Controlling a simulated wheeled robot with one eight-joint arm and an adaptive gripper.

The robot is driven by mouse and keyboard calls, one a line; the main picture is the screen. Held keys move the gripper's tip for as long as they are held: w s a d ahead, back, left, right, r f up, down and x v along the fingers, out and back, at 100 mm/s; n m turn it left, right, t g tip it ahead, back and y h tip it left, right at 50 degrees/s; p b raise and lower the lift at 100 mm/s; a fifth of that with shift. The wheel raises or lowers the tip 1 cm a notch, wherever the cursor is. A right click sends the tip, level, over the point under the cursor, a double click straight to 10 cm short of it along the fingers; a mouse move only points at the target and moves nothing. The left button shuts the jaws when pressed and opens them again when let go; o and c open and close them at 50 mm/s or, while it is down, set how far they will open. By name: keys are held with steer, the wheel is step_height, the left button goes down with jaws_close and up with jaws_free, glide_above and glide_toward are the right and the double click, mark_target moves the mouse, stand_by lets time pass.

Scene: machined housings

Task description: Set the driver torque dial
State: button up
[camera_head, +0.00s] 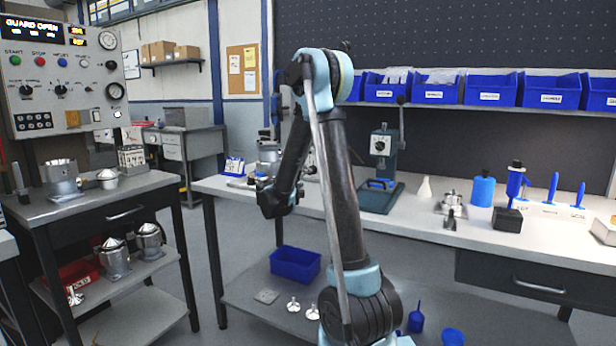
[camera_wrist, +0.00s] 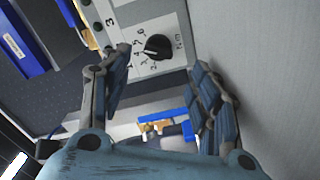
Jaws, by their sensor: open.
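In the wrist view, a black round dial knob (camera_wrist: 157,46) with a light pointer mark sits on a white panel (camera_wrist: 150,68). Printed numbers surround its left side, and the lettering beside it appears to read N·m. My gripper (camera_wrist: 161,68) is open, with one finger left of the knob and one to its right. Nothing is between the fingers, and the knob lies beyond them, apparently apart. In the head view, my arm bends down to the left over the bench, and my gripper's fingers cannot be made out. I cannot pick out this dial there.
A plain grey surface (camera_wrist: 265,60) fills the right of the wrist view, close to the right finger. In the head view, a bench press (camera_head: 382,165) stands right of my arm on the bench (camera_head: 425,222). Blue bins (camera_head: 433,90) line the shelf behind.

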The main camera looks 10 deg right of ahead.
steer(key=x, duration=0.7)
steer(key=shift+w+d, duration=0.15)
steer(key=shift+d, duration=0.05)
steer(key=c, duration=1)
